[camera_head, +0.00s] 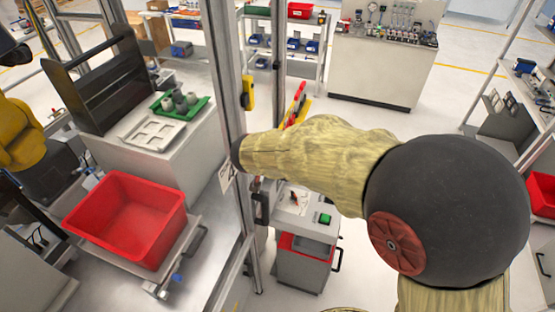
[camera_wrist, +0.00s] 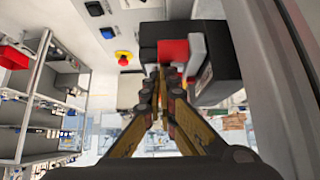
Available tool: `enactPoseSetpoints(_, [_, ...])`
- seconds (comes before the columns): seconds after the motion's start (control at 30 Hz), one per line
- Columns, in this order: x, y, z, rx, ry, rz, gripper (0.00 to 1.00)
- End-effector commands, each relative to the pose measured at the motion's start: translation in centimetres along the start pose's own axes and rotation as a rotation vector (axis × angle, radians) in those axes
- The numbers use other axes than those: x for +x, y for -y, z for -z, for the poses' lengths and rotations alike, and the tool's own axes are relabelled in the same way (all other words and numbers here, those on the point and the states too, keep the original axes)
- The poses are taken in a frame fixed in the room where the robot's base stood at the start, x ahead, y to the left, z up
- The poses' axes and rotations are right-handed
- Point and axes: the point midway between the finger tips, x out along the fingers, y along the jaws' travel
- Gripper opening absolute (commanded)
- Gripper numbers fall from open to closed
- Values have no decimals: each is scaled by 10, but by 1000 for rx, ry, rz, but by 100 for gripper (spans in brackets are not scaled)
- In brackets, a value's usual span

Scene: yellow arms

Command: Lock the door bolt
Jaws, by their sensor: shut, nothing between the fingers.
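The door bolt (camera_wrist: 215,68) shows in the wrist view as black blocks with a red piece (camera_wrist: 173,50) and a grey piece between them, beside a grey metal door post (camera_wrist: 285,70). My gripper (camera_wrist: 166,76) points at it with its fingertips together and nothing between them. The tips appear just below the red piece; I cannot tell whether they touch it. In the head view my arm hides the gripper at the door frame (camera_head: 222,90). A dark handle-like part (camera_head: 262,205) shows on the frame below my arm.
Behind the frame at left are a red bin (camera_head: 130,218), a green tray (camera_head: 180,112) and a black rack. A grey cabinet (camera_head: 305,262) stands below my arm. In the wrist view a red emergency button (camera_wrist: 123,59) is left of the fingers. Open floor lies at the back.

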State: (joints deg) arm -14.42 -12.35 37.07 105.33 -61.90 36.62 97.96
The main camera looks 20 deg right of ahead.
Motion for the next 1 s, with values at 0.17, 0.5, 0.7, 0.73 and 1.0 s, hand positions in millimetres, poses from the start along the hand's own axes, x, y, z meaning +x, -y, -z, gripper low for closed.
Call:
enactPoseSetpoints(0.17, [-8, 2, -16, 0, -5, 4, 0])
enactPoseSetpoints(0.5, [-26, 0, -34, -2, 3, 2, 0])
enactPoseSetpoints(0.7, [-28, -1, -34, -2, 5, 0, 0])
enactPoseSetpoints(0.73, [-28, -1, -34, -2, 5, 0, 0])
enactPoseSetpoints(1.0, [-30, 0, -30, -1, 4, 1, 0])
